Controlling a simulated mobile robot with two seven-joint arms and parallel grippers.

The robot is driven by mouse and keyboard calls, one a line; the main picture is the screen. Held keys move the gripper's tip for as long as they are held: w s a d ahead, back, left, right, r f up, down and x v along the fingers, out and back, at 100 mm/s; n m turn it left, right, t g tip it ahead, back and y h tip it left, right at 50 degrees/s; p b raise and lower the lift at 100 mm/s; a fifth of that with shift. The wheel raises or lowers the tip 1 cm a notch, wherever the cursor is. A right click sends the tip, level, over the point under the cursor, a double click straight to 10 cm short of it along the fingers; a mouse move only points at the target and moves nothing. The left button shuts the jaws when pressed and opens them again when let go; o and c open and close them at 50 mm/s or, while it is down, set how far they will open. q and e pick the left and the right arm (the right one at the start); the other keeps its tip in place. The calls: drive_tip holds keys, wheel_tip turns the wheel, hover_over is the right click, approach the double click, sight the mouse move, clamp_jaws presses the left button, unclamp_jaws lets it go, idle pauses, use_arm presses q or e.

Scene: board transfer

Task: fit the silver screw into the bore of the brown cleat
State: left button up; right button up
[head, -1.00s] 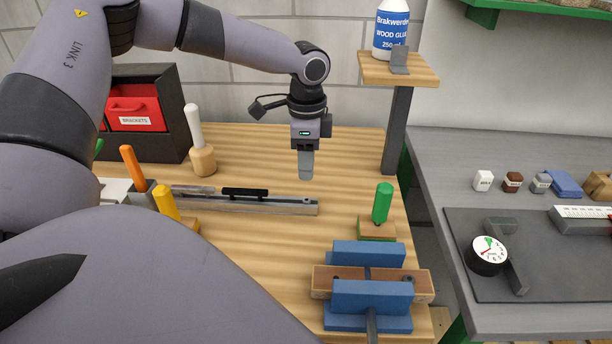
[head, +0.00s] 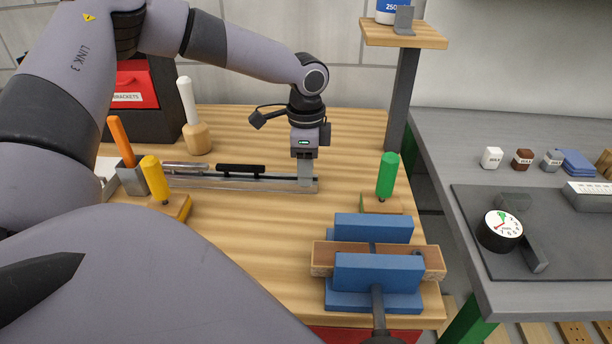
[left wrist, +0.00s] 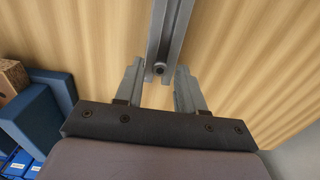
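The brown cleat (head: 325,256) is clamped in the blue vise (head: 376,268) at the front right of the bench in the head view. A dark hole shows in its top near the right end. A small round silver head with a dark socket, seemingly the silver screw (left wrist: 159,69), sits at the end of the grey rail (left wrist: 170,28) in the left wrist view. My left gripper (head: 305,183) is down at the rail's right end. In the left wrist view its fingers (left wrist: 160,88) are apart, one on each side of that end, with a gap. My right gripper is out of view.
A green-handled tool (head: 388,175) stands behind the vise. Yellow (head: 154,178) and orange (head: 121,141) handles stand left of the rail. A shelf post (head: 402,98) rises at the back right. Bare bench lies between rail and vise.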

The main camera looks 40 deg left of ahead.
use_arm(q)
clamp_jaws()
drive_tip(key=shift+r+p, duration=2.6)
drive_tip(key=shift+r, duration=0.45)
drive_tip(key=shift+d, duration=0.1)
